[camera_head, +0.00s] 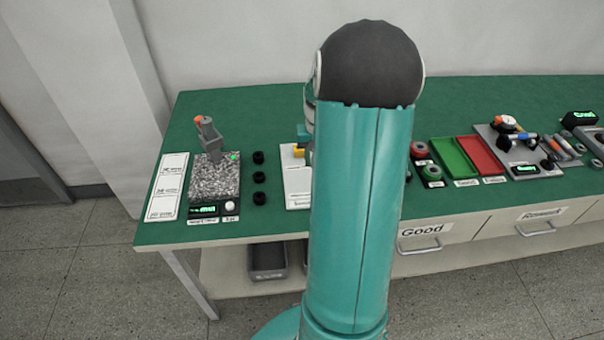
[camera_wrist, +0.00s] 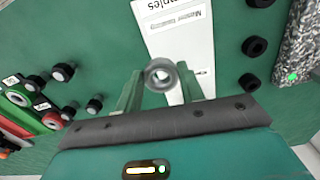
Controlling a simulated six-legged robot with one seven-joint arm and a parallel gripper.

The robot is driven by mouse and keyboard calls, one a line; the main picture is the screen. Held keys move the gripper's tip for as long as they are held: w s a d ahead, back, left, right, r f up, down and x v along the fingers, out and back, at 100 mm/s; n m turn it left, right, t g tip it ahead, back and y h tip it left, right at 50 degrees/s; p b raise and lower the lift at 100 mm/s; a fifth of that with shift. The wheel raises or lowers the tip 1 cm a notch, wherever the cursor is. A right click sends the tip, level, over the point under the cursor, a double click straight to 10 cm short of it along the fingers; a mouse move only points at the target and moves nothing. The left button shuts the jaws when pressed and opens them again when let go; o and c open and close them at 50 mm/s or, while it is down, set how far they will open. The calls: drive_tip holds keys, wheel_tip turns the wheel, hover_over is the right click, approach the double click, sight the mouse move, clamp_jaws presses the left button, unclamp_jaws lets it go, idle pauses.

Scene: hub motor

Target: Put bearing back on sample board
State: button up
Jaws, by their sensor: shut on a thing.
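The bearing (camera_wrist: 162,75) is a small grey metal ring in the wrist view. My gripper (camera_wrist: 161,82) is shut on it, with one teal finger on each side. The sample board (camera_wrist: 180,35) is a white labelled plate beyond the bearing; the bearing overlaps its lower part in this view. I cannot tell whether the bearing touches the board. In the head view the sample board (camera_head: 297,187) lies on the green table, partly hidden by my arm. The bearing and fingertips are not clearly visible there.
Several black rings (camera_head: 259,177) stand left of the board. Further left is a granite block (camera_head: 215,177) with a gauge stand (camera_head: 208,132). Right of my arm are a green tray (camera_head: 453,158), a red tray (camera_head: 481,155) and a gauge fixture (camera_head: 508,145).

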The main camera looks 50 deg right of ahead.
hover_over(303, 182)
wheel_tip(303, 182, down, 5)
drive_tip(key=shift+s+r, duration=0.1)
drive_tip(key=shift+s, duration=0.05)
drive_tip(key=shift+f, duration=1.6)
drive_tip(key=shift+f, duration=0.15)
drive_tip(key=o, duration=1.1)
drive_tip(key=shift+c, duration=0.2)
wheel_tip(303, 182, up, 12)
drive_tip(key=shift+r, duration=0.2)
